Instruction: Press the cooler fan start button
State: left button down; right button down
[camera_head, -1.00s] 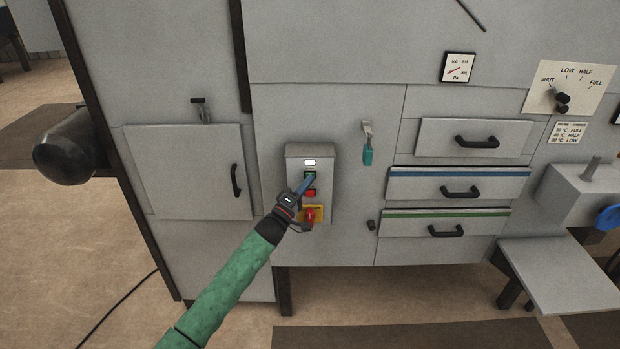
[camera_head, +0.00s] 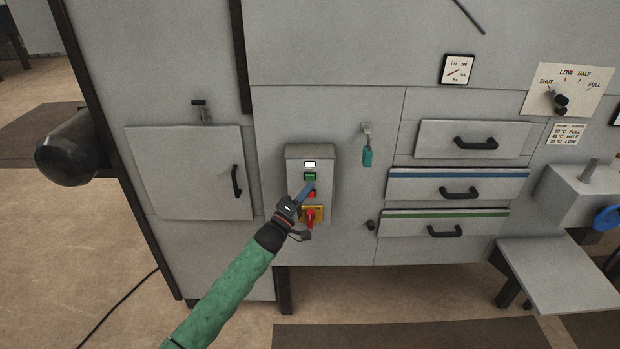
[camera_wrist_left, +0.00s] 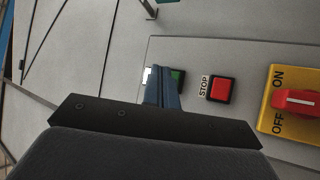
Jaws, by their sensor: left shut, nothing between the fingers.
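A grey control box (camera_head: 324,210) is fixed to the cabinet front. From top to bottom it has a white lit panel (camera_head: 310,164), a green button (camera_head: 310,177), a red button (camera_head: 312,194) and a yellow plate with a red rotary switch (camera_head: 311,215). My left gripper (camera_head: 309,186) is shut and empty, its blue fingertips in front of the box just below the green button. In the left wrist view the fingers (camera_wrist_left: 162,86) partly hide the green button (camera_wrist_left: 178,77); the red button (camera_wrist_left: 221,90) is labelled STOP. Contact cannot be told. My right gripper is not in view.
Right of the box hang a teal tag (camera_head: 367,157) and drawers with black handles (camera_head: 460,190). A cabinet door (camera_head: 185,175) is on the left. A grey shelf (camera_head: 560,275) juts out at lower right. Floor in front is open.

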pick_arm(q)
jog(key=shift+s+p, duration=0.65)
jog(key=shift+s, duration=1.25)
